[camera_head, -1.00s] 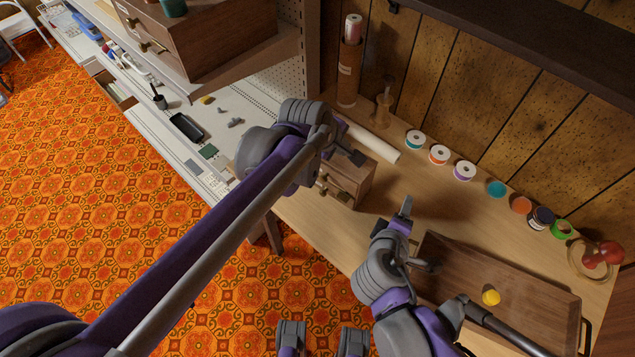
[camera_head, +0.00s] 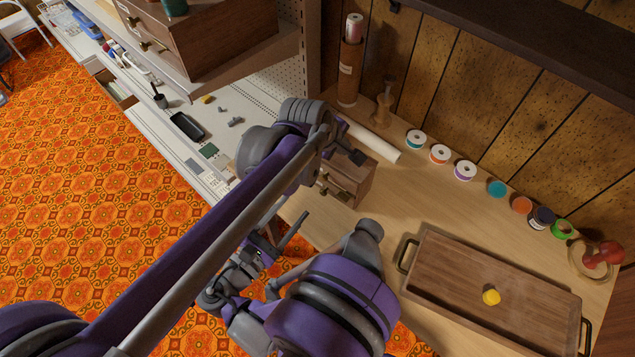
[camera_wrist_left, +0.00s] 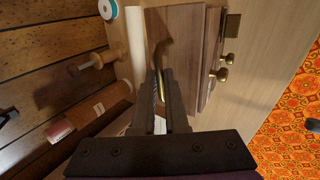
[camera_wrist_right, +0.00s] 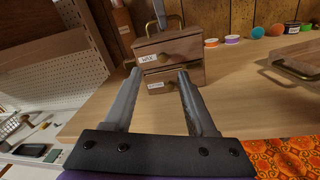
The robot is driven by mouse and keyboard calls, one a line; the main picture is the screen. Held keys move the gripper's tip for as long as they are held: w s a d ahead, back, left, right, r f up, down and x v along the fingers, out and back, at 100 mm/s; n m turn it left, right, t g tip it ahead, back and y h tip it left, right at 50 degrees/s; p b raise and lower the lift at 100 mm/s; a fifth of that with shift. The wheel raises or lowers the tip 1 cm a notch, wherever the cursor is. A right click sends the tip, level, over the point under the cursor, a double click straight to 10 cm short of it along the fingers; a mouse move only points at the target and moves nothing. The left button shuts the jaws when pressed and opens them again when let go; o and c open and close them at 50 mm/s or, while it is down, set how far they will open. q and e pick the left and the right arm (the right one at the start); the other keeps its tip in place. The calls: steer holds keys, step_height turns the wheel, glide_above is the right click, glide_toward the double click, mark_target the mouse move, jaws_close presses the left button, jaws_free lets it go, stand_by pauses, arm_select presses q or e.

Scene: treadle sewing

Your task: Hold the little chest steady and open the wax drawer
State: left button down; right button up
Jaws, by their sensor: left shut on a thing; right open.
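The little wooden chest (camera_head: 352,183) stands on the table, partly hidden by my left arm. In the right wrist view its upper drawer, the wax drawer (camera_wrist_right: 185,50), carries a WAX label and a brass knob and looks shut. A lower drawer (camera_wrist_right: 184,76) with its own label and knob sits below. My left gripper (camera_wrist_left: 160,78) is shut on the brass handle (camera_wrist_left: 164,50) on the chest's top. My right gripper (camera_wrist_right: 159,73) is open and empty in front of the chest, its fingers pointing at the drawer fronts, apart from the knobs.
A white roll (camera_head: 373,142) lies behind the chest. Several thread spools (camera_head: 440,153) line the wall side. A wooden tray (camera_head: 450,275) with a yellow lump (camera_head: 491,297) is on the right. The tabletop between chest and tray is clear.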

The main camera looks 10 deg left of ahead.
mark_target(322, 179)
steer(key=shift+h, duration=0.4)
steer(key=x, duration=0.3)
steer(key=f+x, duration=0.1)
steer(key=x, duration=0.6)
steer(key=shift+w+d+f, duration=0.1)
steer(key=shift+w+f, duration=0.05)
jaws_close()
stand_by(1.0)
